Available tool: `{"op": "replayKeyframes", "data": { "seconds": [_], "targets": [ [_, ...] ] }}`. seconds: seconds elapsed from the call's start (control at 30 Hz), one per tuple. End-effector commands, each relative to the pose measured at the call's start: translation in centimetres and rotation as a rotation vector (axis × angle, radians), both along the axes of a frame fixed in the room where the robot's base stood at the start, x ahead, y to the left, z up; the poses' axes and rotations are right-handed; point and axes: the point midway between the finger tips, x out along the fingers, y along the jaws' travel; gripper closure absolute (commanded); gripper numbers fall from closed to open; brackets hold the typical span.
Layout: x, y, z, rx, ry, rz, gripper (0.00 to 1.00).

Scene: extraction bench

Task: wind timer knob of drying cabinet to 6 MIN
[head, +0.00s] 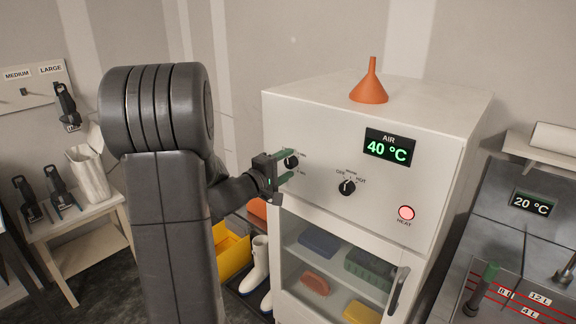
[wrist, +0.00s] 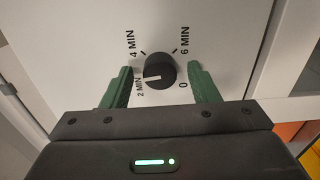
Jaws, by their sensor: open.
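The drying cabinet (head: 330,130) is white and stands in the middle of the head view. Its black timer knob (wrist: 160,71) is in the wrist view, ringed by the marks 0, 2 MIN, 4 MIN and 6 MIN. The knob's white pointer line points left, at about 2 MIN. My gripper (wrist: 159,74) is open, with one green fingertip on each side of the knob and a visible gap on both sides. In the head view the timer knob (head: 291,161) is partly hidden behind my gripper (head: 287,167).
A second black knob (head: 347,187), an AIR display (head: 388,147) reading 40 °C and a lit HEAT lamp (head: 406,213) are on the same panel. An orange funnel (head: 369,83) stands on top. The glass door (head: 340,275) is below, with a handle (head: 398,291).

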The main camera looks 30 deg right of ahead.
Motion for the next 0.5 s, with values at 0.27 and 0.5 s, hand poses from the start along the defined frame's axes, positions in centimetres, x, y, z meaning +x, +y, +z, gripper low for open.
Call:
{"op": "replayKeyframes", "data": {
  "seconds": [0.27, 0.5],
  "targets": [
    [0.00, 0.00, 0.00, -0.083, 0.200, 0.000, 0.45],
    [0.00, 0.00, 0.00, -0.155, 0.373, 0.000, 0.45]
  ]
}}
